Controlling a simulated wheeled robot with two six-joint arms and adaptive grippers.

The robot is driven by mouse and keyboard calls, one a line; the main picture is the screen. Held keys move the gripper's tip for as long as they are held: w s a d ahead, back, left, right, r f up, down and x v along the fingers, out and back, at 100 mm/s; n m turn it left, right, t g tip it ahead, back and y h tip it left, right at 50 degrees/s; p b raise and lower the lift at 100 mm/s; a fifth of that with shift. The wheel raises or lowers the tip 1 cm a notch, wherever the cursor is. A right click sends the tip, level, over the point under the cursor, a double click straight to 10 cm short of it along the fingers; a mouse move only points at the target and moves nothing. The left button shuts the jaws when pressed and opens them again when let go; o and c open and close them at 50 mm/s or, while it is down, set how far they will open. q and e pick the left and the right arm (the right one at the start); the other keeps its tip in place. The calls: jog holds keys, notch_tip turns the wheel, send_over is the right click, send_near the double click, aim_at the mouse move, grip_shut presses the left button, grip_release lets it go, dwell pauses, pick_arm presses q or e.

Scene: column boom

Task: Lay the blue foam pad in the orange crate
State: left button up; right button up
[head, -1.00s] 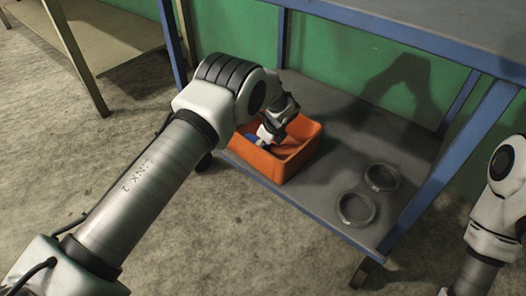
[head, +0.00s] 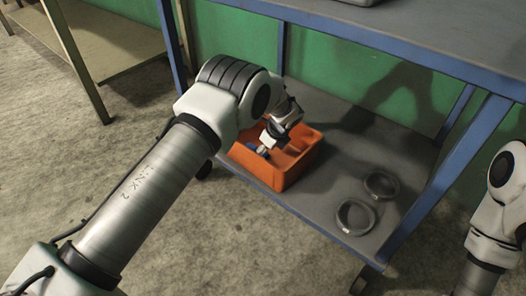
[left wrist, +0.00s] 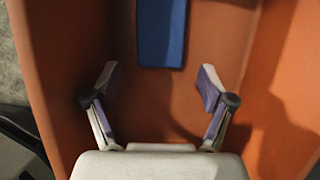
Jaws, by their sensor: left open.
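The orange crate (head: 262,174) stands on the lower shelf of a blue-framed bench. It also fills most of the left wrist view (left wrist: 58,70). The blue foam pad (left wrist: 161,32) lies inside the crate, beyond my fingertips, with its far end cut off by the top edge of the picture. In the head view only a small blue patch of the pad (head: 262,151) shows beside my gripper. My left gripper (left wrist: 158,74) is over the crate, its two fingers spread with nothing between them. My right arm shows at the right edge, but its gripper is out of view.
Two grey rings (head: 381,186) (head: 355,217) lie on the lower shelf (head: 320,205) to the right of the crate. The bench's upper top (head: 430,40) overhangs the shelf at the back right. A blue leg (head: 450,160) stands right of the rings.

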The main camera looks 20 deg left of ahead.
pick_arm(q)
jog(key=p+v, duration=0.3)
jog(key=v, duration=0.6)
